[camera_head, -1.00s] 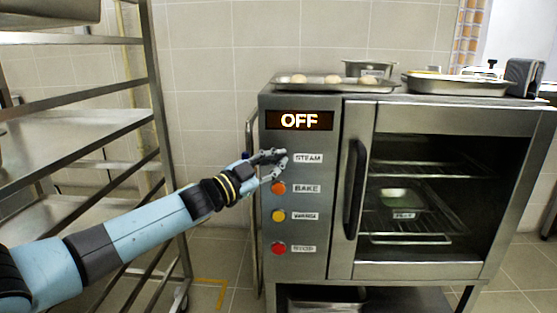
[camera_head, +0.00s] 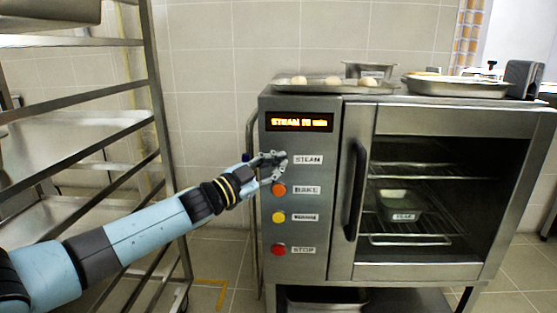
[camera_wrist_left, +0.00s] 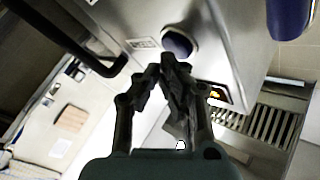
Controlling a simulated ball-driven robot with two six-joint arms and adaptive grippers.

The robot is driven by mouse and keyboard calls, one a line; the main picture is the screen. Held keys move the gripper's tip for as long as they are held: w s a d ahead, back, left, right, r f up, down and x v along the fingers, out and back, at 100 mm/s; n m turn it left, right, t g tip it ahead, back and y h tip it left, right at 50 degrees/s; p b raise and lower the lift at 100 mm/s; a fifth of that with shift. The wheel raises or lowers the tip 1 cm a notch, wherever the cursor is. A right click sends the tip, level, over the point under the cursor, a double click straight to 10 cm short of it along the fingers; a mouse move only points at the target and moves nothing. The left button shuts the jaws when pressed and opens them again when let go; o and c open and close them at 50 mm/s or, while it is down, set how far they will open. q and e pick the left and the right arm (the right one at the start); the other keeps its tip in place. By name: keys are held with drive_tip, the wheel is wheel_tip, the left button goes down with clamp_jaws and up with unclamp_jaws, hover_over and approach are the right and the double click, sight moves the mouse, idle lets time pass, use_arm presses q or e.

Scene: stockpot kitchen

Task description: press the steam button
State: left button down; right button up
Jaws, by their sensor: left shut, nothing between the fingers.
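The steel oven's control panel (camera_head: 299,262) faces me in the head view. Its display (camera_head: 299,121) is lit with yellow text that begins with STEAM. The STEAM label (camera_head: 308,160) is beside my left gripper (camera_head: 281,163), which is shut and empty, with its fingertips at the steam button's place and hiding the button there. In the left wrist view a dark blue round button (camera_wrist_left: 178,44) with a pale rim shows just past the shut fingertips (camera_wrist_left: 167,62). I cannot tell whether they touch. My right gripper is not in view.
Orange (camera_head: 279,189), yellow (camera_head: 278,216) and red (camera_head: 278,249) buttons sit below in the same column. The oven door handle (camera_head: 355,188) is to their right. A steel rack (camera_head: 165,150) stands at the left. Trays lie on top of the oven.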

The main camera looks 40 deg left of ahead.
use_arm(q)
drive_tip(key=shift+s+d, duration=0.2)
drive_tip(key=shift+s, duration=0.15)
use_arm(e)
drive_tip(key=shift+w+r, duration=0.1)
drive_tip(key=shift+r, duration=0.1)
use_arm(q)
drive_tip(key=s+d+p, duration=0.1)
drive_tip(key=s, duration=0.1)
drive_tip(key=s+d+p, duration=0.1)
drive_tip(key=s, duration=0.1)
drive_tip(key=shift+s+d+p, duration=0.1)
drive_tip(key=shift+d+p, duration=0.2)
drive_tip(key=shift+p, duration=0.05)
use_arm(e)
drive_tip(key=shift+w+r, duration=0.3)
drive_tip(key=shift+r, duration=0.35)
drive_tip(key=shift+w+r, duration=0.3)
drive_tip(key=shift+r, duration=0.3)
